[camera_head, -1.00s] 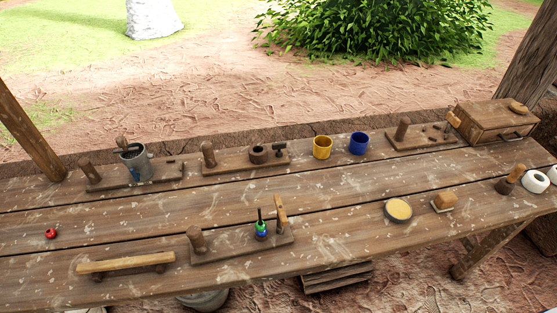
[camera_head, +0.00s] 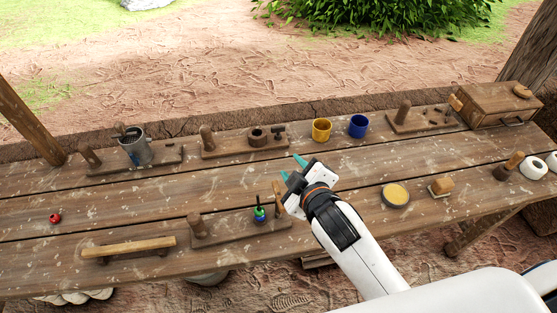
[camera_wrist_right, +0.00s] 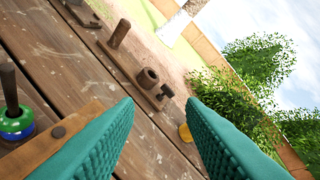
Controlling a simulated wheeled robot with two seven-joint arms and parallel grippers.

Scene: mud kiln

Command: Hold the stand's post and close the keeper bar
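The front stand (camera_head: 235,238) lies on the workbench with a thick post (camera_head: 198,226) at its left end. A thin spindle with green and blue pieces (camera_head: 259,214) stands near its right end. The light wooden keeper bar (camera_head: 278,190) stands raised at that end, partly behind my right gripper. My right gripper (camera_head: 292,168) is open and empty, above the table just right of and beyond the bar. In the right wrist view, its two teal fingers are apart, with the spindle (camera_wrist_right: 14,112) and the bar (camera_wrist_right: 58,133) beside the left finger. My left gripper is not in view.
Behind are other stands, one with a metal bucket (camera_head: 136,150), one with a small pot (camera_head: 258,137). Yellow (camera_head: 321,129) and blue (camera_head: 358,125) cups and a wooden box (camera_head: 500,105) stand at the back. A loose-looking bar (camera_head: 128,247) lies front left.

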